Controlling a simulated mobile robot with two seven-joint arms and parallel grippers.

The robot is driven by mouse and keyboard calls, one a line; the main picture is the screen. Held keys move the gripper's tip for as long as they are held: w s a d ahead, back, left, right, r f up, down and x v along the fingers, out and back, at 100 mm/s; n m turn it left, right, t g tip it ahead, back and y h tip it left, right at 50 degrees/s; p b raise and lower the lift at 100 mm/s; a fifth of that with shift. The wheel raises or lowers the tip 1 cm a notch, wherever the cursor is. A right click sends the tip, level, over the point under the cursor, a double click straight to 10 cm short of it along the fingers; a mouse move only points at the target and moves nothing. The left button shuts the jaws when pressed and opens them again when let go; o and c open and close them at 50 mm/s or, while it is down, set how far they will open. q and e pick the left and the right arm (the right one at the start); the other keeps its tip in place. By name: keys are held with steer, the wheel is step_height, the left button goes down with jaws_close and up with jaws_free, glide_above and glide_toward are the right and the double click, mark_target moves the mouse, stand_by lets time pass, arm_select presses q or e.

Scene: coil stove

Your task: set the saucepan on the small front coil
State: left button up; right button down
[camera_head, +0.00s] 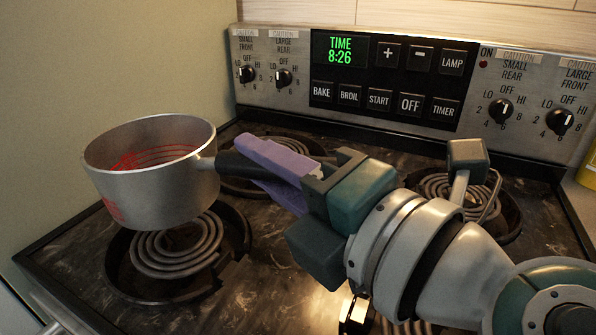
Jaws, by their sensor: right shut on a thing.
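The saucepan (150,195) is metal with a dark handle (237,166), and red lines show on its inner wall. My right gripper (272,170) has its purple fingers shut on the handle. The pan is roughly upright, over the back left part of the small front coil (165,256) at the front left of the stove. The coil's front and right parts show below the pan, its back part is hidden. The pan looks raised above the coil, but the exact gap is hard to tell. My left gripper is not in view.
The large rear coil (250,184) lies behind the pan and handle. The small rear coil (435,187) is partly hidden by my right arm, which also covers much of the front right. A wall stands close on the left. The control panel (385,84) runs along the back.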

step_height(320, 180, down, 6)
steer(key=b, duration=0.4)
steer(key=shift+f, duration=0.25)
steer(key=c, duration=1.1)
jaws_free()
steer(key=shift+f, duration=0.15)
steer(key=o, duration=0.5)
